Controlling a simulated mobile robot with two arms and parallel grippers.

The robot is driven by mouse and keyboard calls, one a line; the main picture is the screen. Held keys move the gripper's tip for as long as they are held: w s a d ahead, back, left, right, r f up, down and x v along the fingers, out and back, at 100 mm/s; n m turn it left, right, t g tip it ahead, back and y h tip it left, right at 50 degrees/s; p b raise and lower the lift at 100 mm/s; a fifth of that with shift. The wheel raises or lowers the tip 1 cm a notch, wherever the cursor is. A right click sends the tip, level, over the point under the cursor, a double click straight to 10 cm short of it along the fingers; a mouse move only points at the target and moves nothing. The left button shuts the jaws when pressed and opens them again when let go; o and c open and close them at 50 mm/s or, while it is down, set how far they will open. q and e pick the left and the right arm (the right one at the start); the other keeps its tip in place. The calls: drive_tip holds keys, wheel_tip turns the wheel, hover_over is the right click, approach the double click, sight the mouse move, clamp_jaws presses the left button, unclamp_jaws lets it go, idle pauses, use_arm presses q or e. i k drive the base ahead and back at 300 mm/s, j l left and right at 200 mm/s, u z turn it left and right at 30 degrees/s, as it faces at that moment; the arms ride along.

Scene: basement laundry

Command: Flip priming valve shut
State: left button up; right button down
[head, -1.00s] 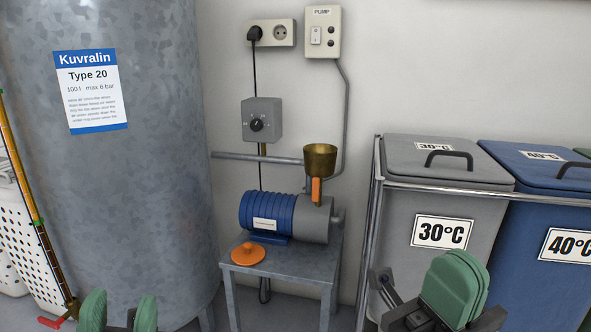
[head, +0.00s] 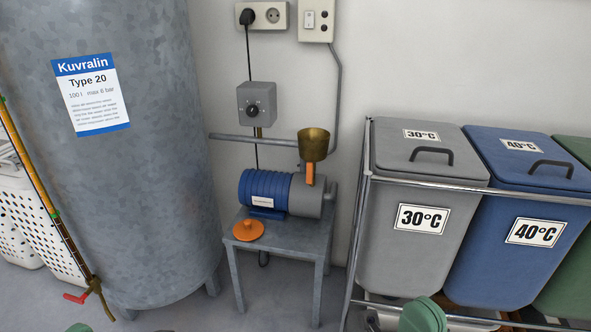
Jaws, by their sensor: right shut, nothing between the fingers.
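The priming valve's orange lever (head: 310,174) hangs straight down below the brass funnel (head: 313,145), in line with it. The valve body behind the lever is mostly hidden. Funnel and valve stand on top of the grey end of the blue pump (head: 268,190), which rests on a small metal table (head: 290,243). My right gripper (head: 423,315) is shut and empty at the bottom edge, well below and right of the valve. Only a green sliver of my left gripper (head: 80,328) shows at the bottom left, so its jaws cannot be judged.
An orange cap (head: 248,230) lies on the table's front left. A grey tank (head: 130,180) stands left. Grey (head: 415,250) and blue (head: 515,240) bins in a metal rail frame (head: 430,182) stand right. A horizontal pipe (head: 250,139) runs behind the funnel.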

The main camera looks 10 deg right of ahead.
sight(309, 176)
drive_tip(key=i+j, duration=0.15)
drive_tip(key=j, duration=0.3)
drive_tip(key=i+j, duration=0.1)
drive_tip(key=j, duration=0.3)
drive_tip(key=i+j+z, duration=0.1)
drive_tip(key=j, duration=0.35)
drive_tip(key=i+j, duration=0.2)
drive_tip(key=j, duration=0.25)
